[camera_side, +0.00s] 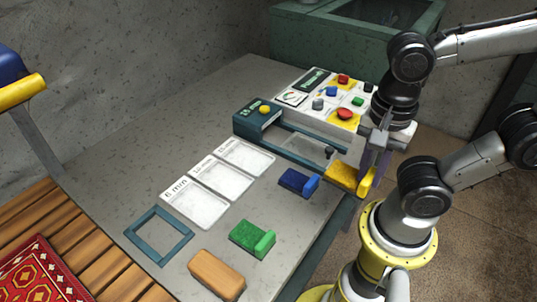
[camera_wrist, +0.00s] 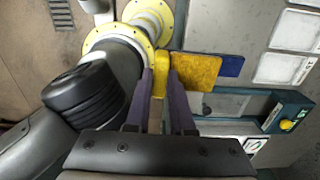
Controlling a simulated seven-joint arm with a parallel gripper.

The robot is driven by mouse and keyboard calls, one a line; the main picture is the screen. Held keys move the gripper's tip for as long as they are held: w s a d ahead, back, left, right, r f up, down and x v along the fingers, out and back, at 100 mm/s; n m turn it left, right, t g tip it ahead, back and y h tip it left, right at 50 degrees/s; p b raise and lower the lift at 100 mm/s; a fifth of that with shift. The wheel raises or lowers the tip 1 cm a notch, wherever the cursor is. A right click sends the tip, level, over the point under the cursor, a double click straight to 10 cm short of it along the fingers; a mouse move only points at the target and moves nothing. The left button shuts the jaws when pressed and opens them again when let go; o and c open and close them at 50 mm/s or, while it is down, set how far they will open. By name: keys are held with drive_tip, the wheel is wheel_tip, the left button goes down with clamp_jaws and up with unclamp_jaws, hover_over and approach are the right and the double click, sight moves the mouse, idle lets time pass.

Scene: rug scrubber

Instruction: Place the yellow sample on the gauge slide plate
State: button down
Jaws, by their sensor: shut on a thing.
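The yellow sample (camera_side: 342,175) is an L-shaped block with a flat pad and a raised end. My gripper (camera_side: 376,168) is shut on the raised end at the table's right edge. In the wrist view the pad of the yellow sample (camera_wrist: 197,71) sticks out to the right of my gripper (camera_wrist: 161,78). The gauge (camera_side: 258,116) is a teal frame with a yellow button; its slide area (camera_side: 297,146) lies just left of and behind the sample. The gauge (camera_wrist: 291,110) also shows in the wrist view. I cannot tell how high the sample is above the table.
A blue sample (camera_side: 298,181) lies just left of the yellow one, with a green sample (camera_side: 252,238) and an orange-brown block (camera_side: 217,274) nearer the front. White labelled trays (camera_side: 194,203), a teal square frame (camera_side: 158,237) and a button panel (camera_side: 325,98) are also on the table.

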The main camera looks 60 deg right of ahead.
sight(339, 170)
drive_tip(key=shift+m, duration=0.3)
drive_tip(key=w, duration=0.6)
drive_tip(key=shift+f, duration=0.4)
drive_tip(key=w+d+f+n, duration=0.1)
drive_tip(key=w+f+n, duration=0.1)
drive_tip(key=w, duration=0.5)
drive_tip(key=w+d+f+n, duration=0.1)
drive_tip(key=w+f+n, duration=0.2)
drive_tip(key=w+n, duration=0.2)
drive_tip(key=w+d+f+n, duration=0.1)
drive_tip(key=w+n, duration=0.3)
drive_tip(key=w, duration=0.5)
drive_tip(key=shift+d+f, duration=0.4)
drive_tip(key=shift+f, duration=0.4)
drive_tip(key=w+n, duration=0.4)
drive_tip(key=n, duration=0.1)
drive_tip(key=shift+w+d, duration=0.1)
drive_tip(key=shift+w+r+n, duration=0.1)
drive_tip(key=shift+w+n, duration=0.15)
drive_tip(key=shift+n, duration=0.35)
drive_tip(key=shift+w+n, duration=0.1)
drive_tip(key=shift+n, duration=0.8)
